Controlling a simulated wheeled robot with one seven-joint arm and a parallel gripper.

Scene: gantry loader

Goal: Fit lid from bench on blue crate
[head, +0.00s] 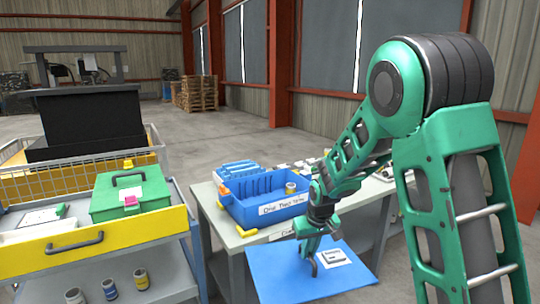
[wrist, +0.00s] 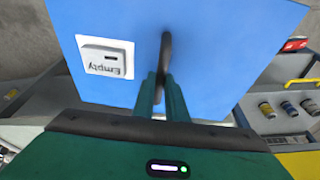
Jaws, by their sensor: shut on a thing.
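My gripper (head: 312,258) is shut on the dark handle of a flat blue lid (head: 285,284). The lid fills much of the wrist view (wrist: 225,50), where the handle (wrist: 165,50) stands between the fingers. A white label reading "Empty" (wrist: 105,57) is on the lid. The lid is in front of and below the blue crate (head: 262,208) in the head view, apart from it. The open crate stands on the grey bench (head: 240,240) and has a white label on its front. A small can (head: 291,188) shows at its right inner side.
A yellow-edged cart (head: 90,240) with a green toolbox (head: 130,192) stands at left, with several cans on its lower shelf. A blue ribbed item (head: 238,170) lies behind the crate.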

